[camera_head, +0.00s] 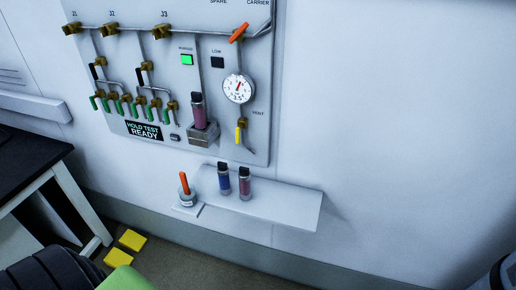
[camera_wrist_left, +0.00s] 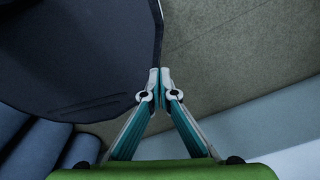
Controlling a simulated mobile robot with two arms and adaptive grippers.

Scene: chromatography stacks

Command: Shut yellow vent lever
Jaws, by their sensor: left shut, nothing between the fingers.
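The yellow vent lever (camera_head: 238,135) is small and hangs straight down from a brass valve (camera_head: 242,122) on the wall panel, beside the "VENT" label and below the round gauge (camera_head: 238,88). A thin grey pipe runs down beside it. My left gripper (camera_wrist_left: 159,78) is shut and empty in the left wrist view, with its teal fingers meeting at the tips over the floor. It is well away from the lever, which the left wrist view does not show. My right gripper is not in view.
A white shelf (camera_head: 285,207) juts out below the panel, with a blue vial (camera_head: 224,180) and a dark red vial (camera_head: 245,186). An orange-handled item (camera_head: 185,190) stands at its left. Green levers (camera_head: 121,106) line the panel's left. A black-topped table (camera_head: 28,160) stands left.

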